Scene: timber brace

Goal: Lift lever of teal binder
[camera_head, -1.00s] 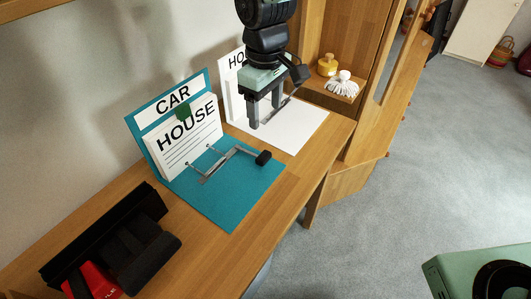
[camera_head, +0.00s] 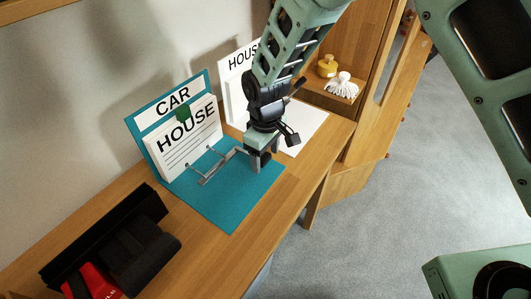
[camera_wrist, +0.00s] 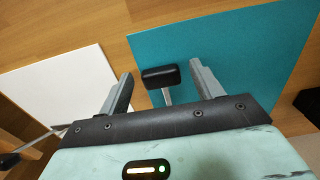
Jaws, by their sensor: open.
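The teal binder (camera_head: 229,208) lies open on the desk, its upright cover reading CAR above white sheets reading HOUSE. Its metal lever (camera_head: 207,178) lies low over the teal base. In the wrist view the lever's black knob (camera_wrist: 161,77) sits between the fingers of my gripper (camera_wrist: 161,83), over the teal base (camera_wrist: 222,52). My gripper (camera_head: 258,168) is open, pointing down at the knob end of the lever, and hides the knob in the head view. I cannot tell whether a finger touches it.
A white binder (camera_head: 308,124) stands open behind my gripper; its base also shows in the wrist view (camera_wrist: 62,88). Black and red items (camera_head: 120,245) lie at the front left of the desk (camera_head: 205,262). A yellow jar (camera_head: 327,66) and white brush (camera_head: 343,86) sit on a shelf.

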